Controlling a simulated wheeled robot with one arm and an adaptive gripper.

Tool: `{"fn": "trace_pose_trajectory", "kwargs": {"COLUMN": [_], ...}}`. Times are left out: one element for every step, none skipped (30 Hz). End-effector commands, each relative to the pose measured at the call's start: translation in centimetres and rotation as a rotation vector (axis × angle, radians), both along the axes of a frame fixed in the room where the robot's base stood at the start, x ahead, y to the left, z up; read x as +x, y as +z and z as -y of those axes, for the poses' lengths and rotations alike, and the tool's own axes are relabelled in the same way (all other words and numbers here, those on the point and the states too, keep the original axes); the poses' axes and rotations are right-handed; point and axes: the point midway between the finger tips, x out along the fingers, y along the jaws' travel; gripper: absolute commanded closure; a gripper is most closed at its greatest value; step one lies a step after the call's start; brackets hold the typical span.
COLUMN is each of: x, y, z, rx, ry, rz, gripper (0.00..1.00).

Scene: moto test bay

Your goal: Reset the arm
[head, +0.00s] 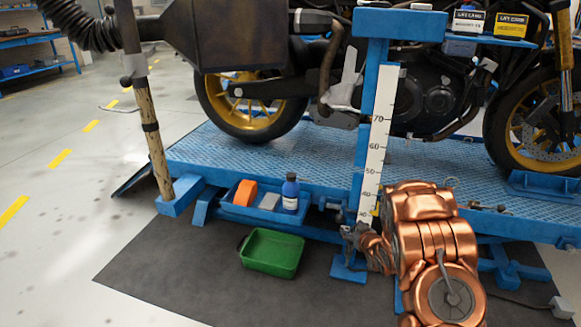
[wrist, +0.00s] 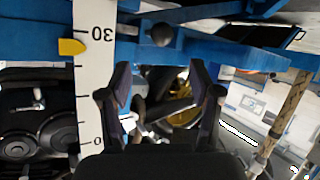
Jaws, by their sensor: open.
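My copper arm (head: 435,240) stands folded at the lower right of the head view, in front of the blue lift. My gripper (head: 355,238) is at its left side, close to the lift's blue post and the foot of the white height scale (head: 381,140). In the wrist view my gripper (wrist: 161,72) has two dark fingers spread apart with nothing between them. That view appears upside down. The white scale (wrist: 95,85) with a yellow pointer (wrist: 71,47) is to the left of the fingers there.
A motorcycle (head: 430,100) stands on the blue lift platform (head: 300,150). A blue tray (head: 240,212) on its near edge holds an orange roll (head: 245,193), a grey block (head: 269,201) and a blue bottle (head: 290,193). A green bin (head: 271,253) sits on the dark mat. Floor at left is clear.

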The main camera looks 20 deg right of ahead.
Motion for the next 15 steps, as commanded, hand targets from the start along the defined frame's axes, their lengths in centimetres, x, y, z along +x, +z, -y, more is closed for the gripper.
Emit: {"fn": "trace_pose_trajectory", "kwargs": {"x": [0.0,0.0,0.0,0.0,0.0,0.0,0.0,0.0,0.0,-0.1,-0.1,-0.2,-0.4,-0.5,-0.7], "y": [0.0,0.0,0.0,0.0,0.0,0.0,0.0,0.0,1.1,2.0,2.7,3.7,4.4,5.0,6.0], "z": [0.0,0.0,0.0,0.0,0.0,0.0,0.0,0.0,0.0,0.0,0.0,0.1,0.2,0.2,0.2], "rx": [0.000,0.000,0.000,0.000,0.000,0.000,0.000,0.000,-0.006,-0.012,-0.018,-0.026,-0.032,-0.036,-0.041], "ry": [0.000,0.000,0.000,0.000,0.000,0.000,0.000,0.000,-0.003,-0.008,-0.013,-0.022,-0.029,-0.036,-0.043], "rz": [0.000,0.000,0.000,0.000,0.000,0.000,0.000,0.000,-0.009,-0.022,-0.034,-0.049,-0.063,-0.077,-0.094], "gripper": [0.37,0.37,0.37,0.37,0.37,0.37,0.37,0.37,0.37,0.37,0.37,0.37,0.37,0.37,0.37]}}
